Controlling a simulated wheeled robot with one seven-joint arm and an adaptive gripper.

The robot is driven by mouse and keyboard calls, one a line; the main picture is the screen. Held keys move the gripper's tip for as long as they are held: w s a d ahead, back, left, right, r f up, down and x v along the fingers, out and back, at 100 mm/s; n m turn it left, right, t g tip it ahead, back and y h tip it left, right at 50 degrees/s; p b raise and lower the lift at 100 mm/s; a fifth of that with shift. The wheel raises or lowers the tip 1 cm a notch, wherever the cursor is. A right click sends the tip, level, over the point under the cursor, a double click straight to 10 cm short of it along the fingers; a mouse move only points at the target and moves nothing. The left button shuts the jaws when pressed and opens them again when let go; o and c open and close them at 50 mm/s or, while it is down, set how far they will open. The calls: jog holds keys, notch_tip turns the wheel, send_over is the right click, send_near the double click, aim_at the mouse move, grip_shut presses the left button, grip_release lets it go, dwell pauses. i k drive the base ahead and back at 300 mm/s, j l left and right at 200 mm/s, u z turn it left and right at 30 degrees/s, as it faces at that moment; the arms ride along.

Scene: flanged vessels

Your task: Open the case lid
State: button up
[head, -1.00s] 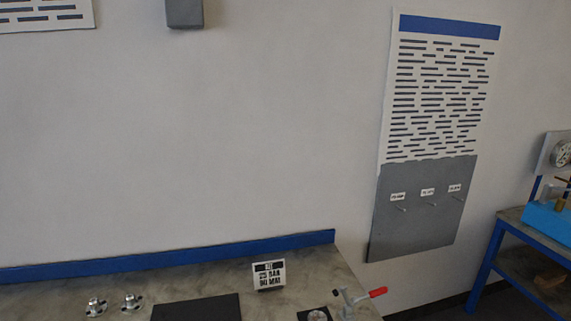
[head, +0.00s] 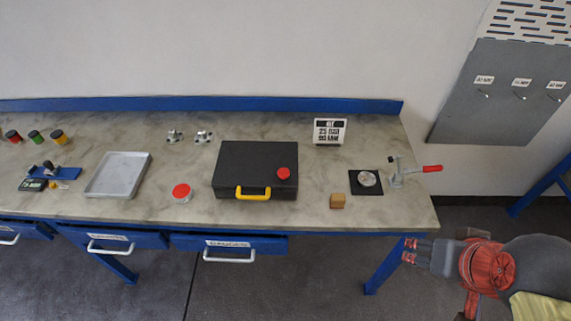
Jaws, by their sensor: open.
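The black case (head: 258,160) lies on the workbench in the head view with its lid down. A yellow handle (head: 253,193) is on its front edge. A red round piece (head: 283,173) sits on the lid near its right front corner. My gripper (head: 405,251) is at the lower right, off the bench's right front corner, well apart from the case. Its fingers point left and look open and empty.
Drawers (head: 228,245) below have protruding handles.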

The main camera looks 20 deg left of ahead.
aim_at(240, 165)
jog(key=u, duration=1.4)
jog(key=i+j+z, duration=0.25)
jog(key=z, duration=0.2)
jog(key=i+j+z, duration=0.2)
jog(key=j+z, duration=0.2)
